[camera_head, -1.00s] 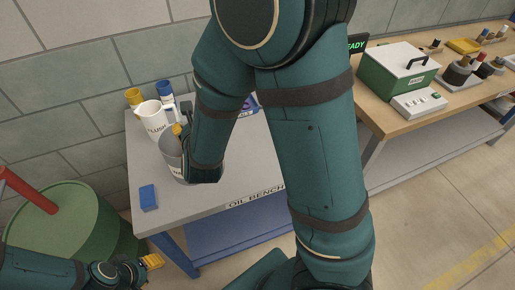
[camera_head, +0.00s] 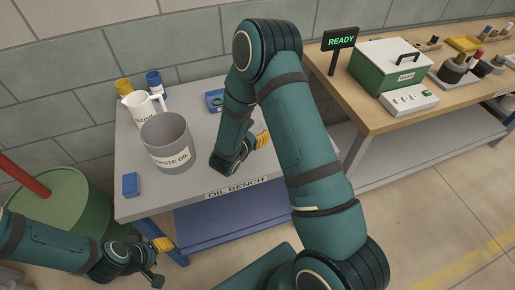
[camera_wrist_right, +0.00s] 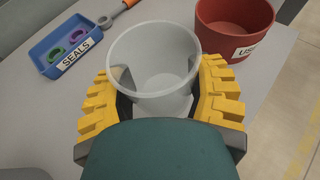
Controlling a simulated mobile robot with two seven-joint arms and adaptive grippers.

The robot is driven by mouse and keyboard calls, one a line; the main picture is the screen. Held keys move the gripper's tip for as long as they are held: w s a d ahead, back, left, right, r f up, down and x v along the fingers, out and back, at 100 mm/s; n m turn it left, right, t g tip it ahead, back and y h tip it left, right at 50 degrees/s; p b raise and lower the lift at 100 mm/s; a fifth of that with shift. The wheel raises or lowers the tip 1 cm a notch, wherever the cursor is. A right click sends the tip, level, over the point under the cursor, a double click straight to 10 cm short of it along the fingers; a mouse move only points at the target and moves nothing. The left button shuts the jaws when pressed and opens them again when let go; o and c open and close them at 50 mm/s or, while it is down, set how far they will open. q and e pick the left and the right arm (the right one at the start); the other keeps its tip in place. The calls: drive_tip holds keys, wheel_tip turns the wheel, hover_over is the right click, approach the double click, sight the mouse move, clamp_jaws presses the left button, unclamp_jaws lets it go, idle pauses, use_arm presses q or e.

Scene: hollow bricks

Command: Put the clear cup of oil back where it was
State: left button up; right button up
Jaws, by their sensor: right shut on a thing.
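The clear cup (camera_wrist_right: 150,45) is a pale, see-through round cup between the two yellow fingers of my right gripper (camera_wrist_right: 160,103) in the right wrist view. The fingers are shut on its sides. Its inside looks pale, and I see no oil in it. In the head view my right gripper (camera_head: 259,143) is over the right part of the oil bench (camera_head: 196,198), and my arm hides the cup. I cannot tell whether the cup touches the bench. My left gripper (camera_head: 158,262) is open and empty in front of the bench at the lower left.
A grey waste oil container (camera_head: 168,155), a white jug (camera_head: 141,108) and a blue block (camera_head: 130,184) stand left on the bench. A blue seals tray (camera_wrist_right: 55,60) and a red container (camera_wrist_right: 215,40) are near the cup. A green drum (camera_head: 55,215) stands left.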

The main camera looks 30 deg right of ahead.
sight(254, 152)
drive_tip(key=shift+f+b, duration=0.35)
drive_tip(key=shift+f, duration=3.25)
drive_tip(key=shift+f, duration=0.15)
drive_tip(key=o, duration=1.2)
